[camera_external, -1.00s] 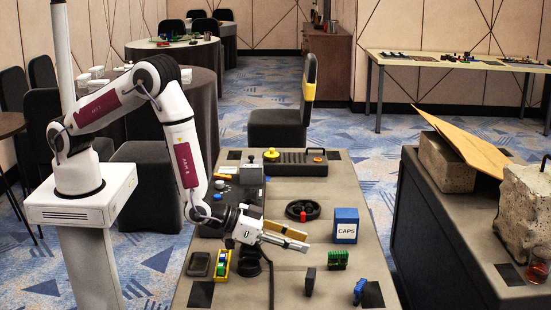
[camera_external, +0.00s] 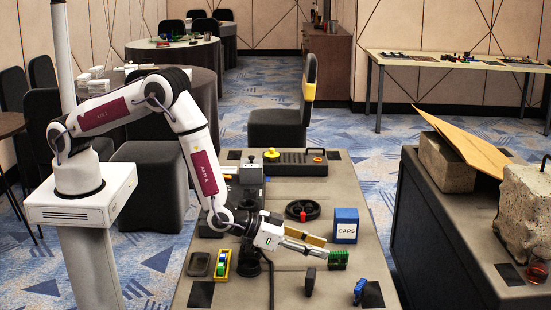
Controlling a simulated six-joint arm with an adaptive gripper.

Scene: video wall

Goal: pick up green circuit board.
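The green circuit board (camera_external: 338,259) stands on the table to the right of my gripper, in front of the blue CAPS box. My gripper (camera_external: 327,247) points right, with one tan finger above and one grey finger below. A gap shows between the fingers, so it looks open, with nothing seen between them. The lower fingertip is very close to the board's upper left edge. I cannot tell whether they touch.
The blue CAPS box (camera_external: 345,225) stands just behind the board. A dark upright piece (camera_external: 310,281) and a blue piece (camera_external: 359,291) stand in front. A black wheel with a red knob (camera_external: 302,210) lies behind my gripper. A yellow tray (camera_external: 220,264) is at left.

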